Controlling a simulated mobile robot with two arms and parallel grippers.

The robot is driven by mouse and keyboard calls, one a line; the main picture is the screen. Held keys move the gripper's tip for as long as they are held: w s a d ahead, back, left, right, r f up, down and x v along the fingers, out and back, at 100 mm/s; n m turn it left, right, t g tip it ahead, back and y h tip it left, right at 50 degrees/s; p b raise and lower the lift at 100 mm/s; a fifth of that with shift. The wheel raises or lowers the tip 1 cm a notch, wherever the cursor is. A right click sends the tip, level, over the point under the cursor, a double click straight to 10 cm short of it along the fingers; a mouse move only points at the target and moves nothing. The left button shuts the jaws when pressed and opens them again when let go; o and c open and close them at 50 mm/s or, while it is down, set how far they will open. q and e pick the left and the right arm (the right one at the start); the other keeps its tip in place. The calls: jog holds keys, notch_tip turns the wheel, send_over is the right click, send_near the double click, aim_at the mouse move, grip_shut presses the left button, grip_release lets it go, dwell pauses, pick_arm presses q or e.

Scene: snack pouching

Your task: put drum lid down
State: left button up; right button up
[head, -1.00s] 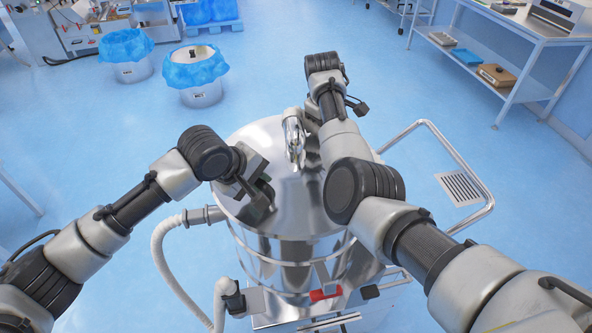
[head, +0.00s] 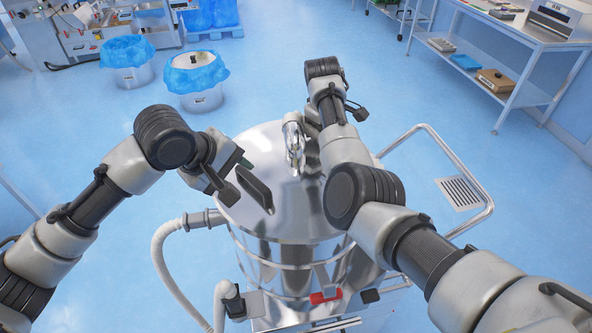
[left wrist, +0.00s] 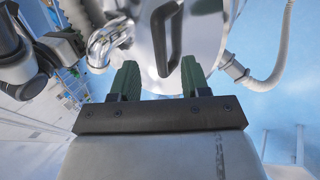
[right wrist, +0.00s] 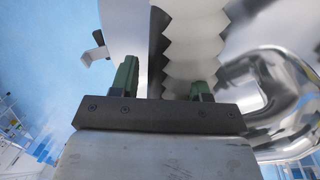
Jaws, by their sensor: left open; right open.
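The shiny steel drum lid (head: 240,205) lies flat on top of the steel drum (head: 285,250). Its black handle (head: 256,188) stands up from it, bare in the head view. My left gripper (head: 240,176) is open and empty, just left of the handle and apart from it. In the left wrist view, the handle (left wrist: 165,35) shows beyond the open green fingertips (left wrist: 158,75). My right gripper is mostly hidden behind its arm in the head view.
A bent steel pipe (head: 293,140) rises at the lid's back. A white hose (head: 165,265) runs down on the left. A push rail (head: 455,150) is on the right. Two blue-lined bins (head: 195,75) stand further back. The floor left of the drum is clear.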

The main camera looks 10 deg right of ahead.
jog(key=shift+r, duration=0.15)
pick_arm(q)
jog(key=v, duration=0.3)
jog(key=shift+a+r, duration=0.1)
jog(key=shift+r, duration=0.15)
pick_arm(e)
jog(key=v, duration=1.1)
jog(key=shift+r, duration=0.3)
jog(key=shift+a, duration=0.1)
